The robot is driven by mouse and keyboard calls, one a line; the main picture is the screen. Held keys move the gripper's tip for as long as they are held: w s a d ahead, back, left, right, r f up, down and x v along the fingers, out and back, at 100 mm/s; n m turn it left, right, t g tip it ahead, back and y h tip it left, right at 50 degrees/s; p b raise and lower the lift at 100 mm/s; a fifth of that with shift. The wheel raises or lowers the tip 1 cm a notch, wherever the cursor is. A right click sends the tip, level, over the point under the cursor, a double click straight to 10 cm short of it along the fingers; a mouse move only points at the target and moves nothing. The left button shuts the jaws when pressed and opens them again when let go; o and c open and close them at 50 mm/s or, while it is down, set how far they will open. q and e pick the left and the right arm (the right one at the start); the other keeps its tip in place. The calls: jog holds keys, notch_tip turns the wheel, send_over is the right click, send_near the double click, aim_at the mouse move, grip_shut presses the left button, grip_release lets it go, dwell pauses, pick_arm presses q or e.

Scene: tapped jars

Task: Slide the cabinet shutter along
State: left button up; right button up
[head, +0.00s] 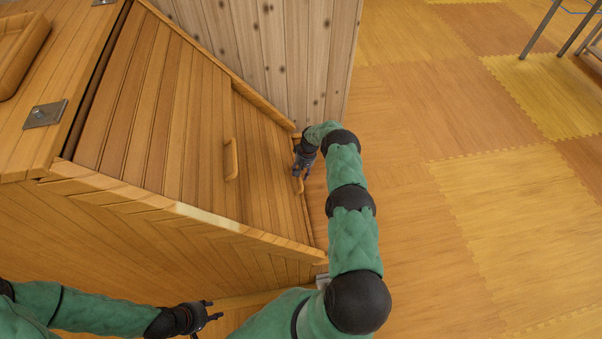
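The wooden cabinet has a slatted front with two shutter panels. The nearer-left shutter (155,100) has a vertical wooden handle (231,160). The other shutter (265,165), to its right, has a handle (299,184) at its right side, partly covered by my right gripper (299,171). My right gripper is at this handle; its fingers are small and dark, and I cannot tell whether they are closed on it. My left gripper (213,311) is low in the picture, in front of the cabinet's lower side, with its fingers apart and nothing between them.
A pale knotted-wood panel (265,50) stands behind the cabinet. The cabinet top (35,125) carries a metal hinge (45,114) and a wooden tray-like piece (20,50). Metal legs (541,30) stand at the top right. The tiled floor (490,220) on the right is clear.

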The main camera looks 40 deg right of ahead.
jog(key=shift+f, duration=0.1)
grip_shut()
jog(key=shift+a, duration=0.1)
jog(key=w+a+r+p, duration=0.3)
jog(key=a+r, duration=0.2)
jog(key=r, duration=0.4)
jog(key=w+a+r+p, duration=0.3)
jog(key=a+r, duration=0.3)
jog(key=r, duration=0.4)
jog(key=w+a+r+p, duration=0.3)
jog(key=a+r, duration=0.3)
jog(key=r, duration=0.3)
jog(key=shift+w+r, duration=0.2)
jog(key=shift+w, duration=0.2)
